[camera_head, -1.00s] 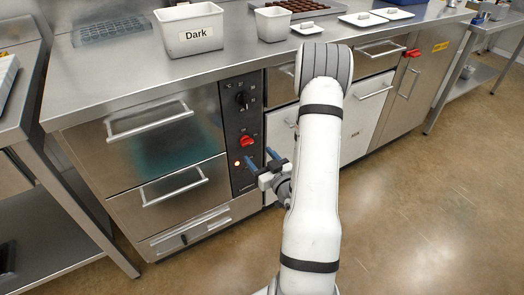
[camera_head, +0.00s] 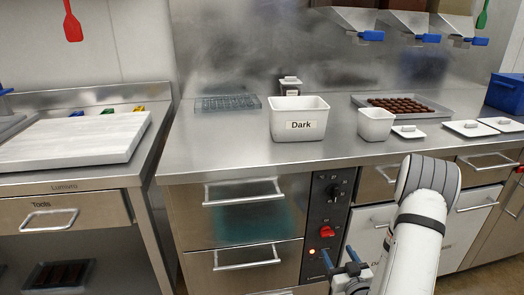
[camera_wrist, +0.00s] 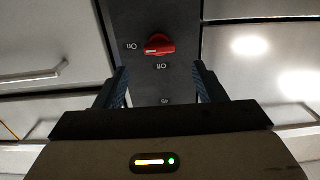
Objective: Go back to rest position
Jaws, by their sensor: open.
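My gripper (camera_head: 343,262) is low at the right in the head view, in front of the counter's control panel. Its two blue fingers are apart and nothing is between them. In the wrist view my gripper (camera_wrist: 161,88) is open, facing the dark panel. The panel (camera_head: 327,225) carries a black knob (camera_head: 338,191), a red switch (camera_head: 325,230) and a lit lamp (camera_head: 326,258). In the wrist view the red switch (camera_wrist: 159,46) lies beyond the fingertips, apart from them, near "On" and "Off" labels.
On the steel counter stand a white "Dark" tub (camera_head: 299,123), a smaller white container (camera_head: 375,125) and a tray of chocolates (camera_head: 440,112). Drawers with bar handles (camera_head: 243,192) flank the panel. A side table (camera_head: 60,172) with a white board (camera_head: 75,139) stands left.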

